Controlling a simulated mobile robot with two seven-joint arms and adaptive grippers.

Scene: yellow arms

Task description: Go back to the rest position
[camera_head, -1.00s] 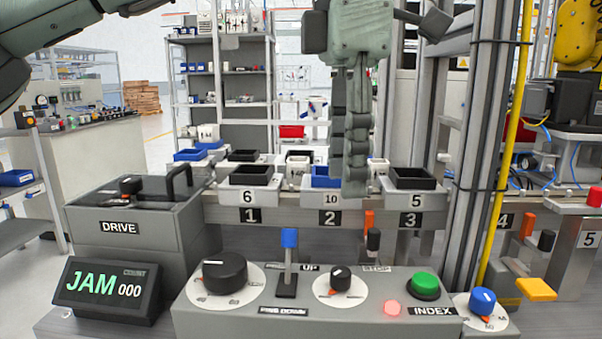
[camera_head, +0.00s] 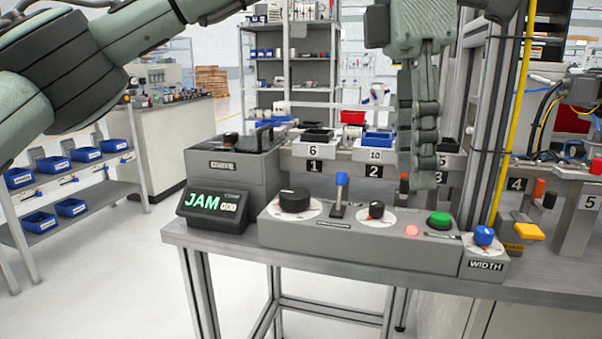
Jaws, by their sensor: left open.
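My left arm comes in from the left edge and crosses the top of the head view. Its grey-green left gripper (camera_head: 417,183) hangs with its fingers pointing down and is open, with nothing seen between the fingers. The fingers appear in front of the station marked 3, partly hiding it, above the back of the grey control panel (camera_head: 345,238). I see no contact with the panel. My right gripper is not in view.
The panel has a black knob (camera_head: 294,200), a blue-topped lever (camera_head: 341,180), a green button (camera_head: 439,220) and a blue knob (camera_head: 484,236). A display (camera_head: 213,207) reads JAM. A grey post (camera_head: 491,110) stands right of the gripper. Open floor (camera_head: 120,255) lies left.

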